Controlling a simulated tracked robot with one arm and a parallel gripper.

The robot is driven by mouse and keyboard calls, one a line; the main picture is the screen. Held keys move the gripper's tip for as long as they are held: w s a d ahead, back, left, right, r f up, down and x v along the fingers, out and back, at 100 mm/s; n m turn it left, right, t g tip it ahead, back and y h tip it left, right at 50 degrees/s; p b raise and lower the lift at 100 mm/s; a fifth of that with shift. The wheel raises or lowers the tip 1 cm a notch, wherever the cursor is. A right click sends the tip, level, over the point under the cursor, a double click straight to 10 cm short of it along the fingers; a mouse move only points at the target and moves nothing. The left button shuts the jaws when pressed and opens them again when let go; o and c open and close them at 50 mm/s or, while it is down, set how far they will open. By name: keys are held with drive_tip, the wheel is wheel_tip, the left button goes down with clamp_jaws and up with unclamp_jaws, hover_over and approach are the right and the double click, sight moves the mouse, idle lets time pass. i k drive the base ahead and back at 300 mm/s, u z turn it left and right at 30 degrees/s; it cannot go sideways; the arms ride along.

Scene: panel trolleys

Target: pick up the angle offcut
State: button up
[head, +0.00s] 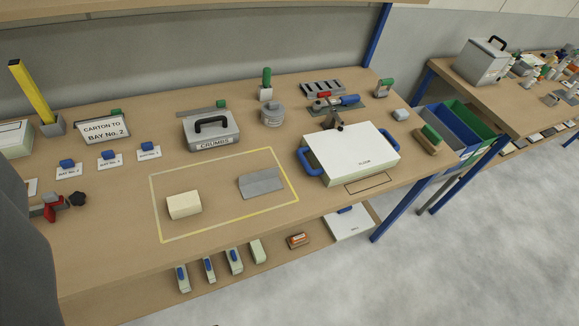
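A grey metal piece with a fold along it, which looks like the angle offcut (261,183), lies on the wooden bench top (120,235). It is inside the right part of a yellow outlined rectangle (225,232). A cream block (184,205) lies to its left in the same outline, apart from it. Nothing covers the grey piece. My gripper is not in view.
A white case with blue handles (350,150) stands right of the outline. A grey box labelled CRUMBS (211,131) stands behind it. A red and black clamp-like item (55,206) is at left. Bare bench surrounds the grey piece. A lower shelf holds small items.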

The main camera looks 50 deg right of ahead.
sight(262, 182)
drive_tip(key=z, duration=0.15)
drive_tip(key=i, duration=1)
drive_tip(key=u, duration=0.1)
